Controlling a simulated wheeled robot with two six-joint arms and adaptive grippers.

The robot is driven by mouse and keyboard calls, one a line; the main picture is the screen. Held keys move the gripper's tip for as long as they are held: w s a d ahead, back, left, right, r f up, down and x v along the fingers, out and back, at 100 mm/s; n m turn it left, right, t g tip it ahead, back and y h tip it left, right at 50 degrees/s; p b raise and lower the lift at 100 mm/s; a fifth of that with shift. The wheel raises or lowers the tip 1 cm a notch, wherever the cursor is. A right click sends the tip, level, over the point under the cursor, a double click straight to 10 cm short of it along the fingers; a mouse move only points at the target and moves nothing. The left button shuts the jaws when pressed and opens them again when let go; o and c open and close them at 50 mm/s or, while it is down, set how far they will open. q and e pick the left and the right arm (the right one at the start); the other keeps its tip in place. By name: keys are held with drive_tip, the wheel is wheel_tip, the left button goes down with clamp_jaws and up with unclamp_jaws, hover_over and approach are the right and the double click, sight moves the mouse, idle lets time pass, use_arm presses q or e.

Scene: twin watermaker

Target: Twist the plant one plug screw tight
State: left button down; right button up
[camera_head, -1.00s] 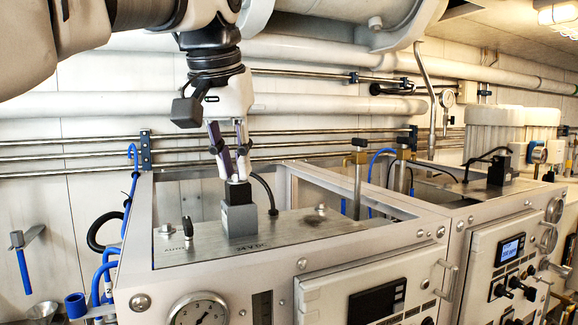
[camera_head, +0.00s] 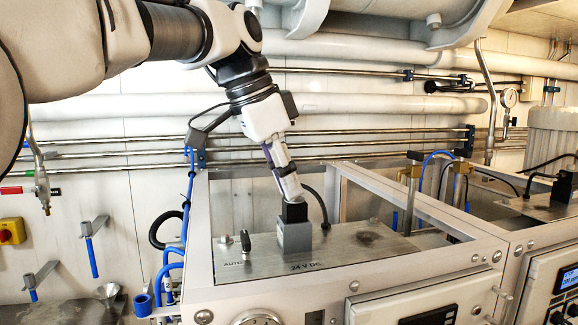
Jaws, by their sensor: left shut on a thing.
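The plant one plug (camera_head: 294,236) is a grey block with a black upper part, upright on the metal top plate (camera_head: 345,250) beside the "24 V DC" label. A black cable (camera_head: 320,205) arcs behind it. My left gripper (camera_head: 290,190) comes down from above, slightly tilted, with its fingertips at the top of the plug. It is shut on the plug screw, which the fingers hide. The fingers show nearly edge-on. My right gripper is not in view.
A frame (camera_head: 420,215) surrounds the top plate. A small toggle switch (camera_head: 245,240) stands left of the plug by the "AUTO" label. Brass-topped posts (camera_head: 410,180) stand at the right. Blue hoses (camera_head: 188,215) run along the left side, and pipes cross the wall behind.

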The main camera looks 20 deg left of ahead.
use_arm(q)
drive_tip(key=shift+f+m, duration=0.1)
drive_tip(key=shift+m, duration=0.4)
drive_tip(key=c, duration=1.1)
unclamp_jaws()
drive_tip(key=shift+w+d+p, duration=0.1)
drive_tip(key=shift+d+p, duration=0.05)
drive_tip(key=shift+p, duration=0.15)
drive_tip(key=v, duration=1.2)
drive_tip(key=shift+w, duration=0.25)
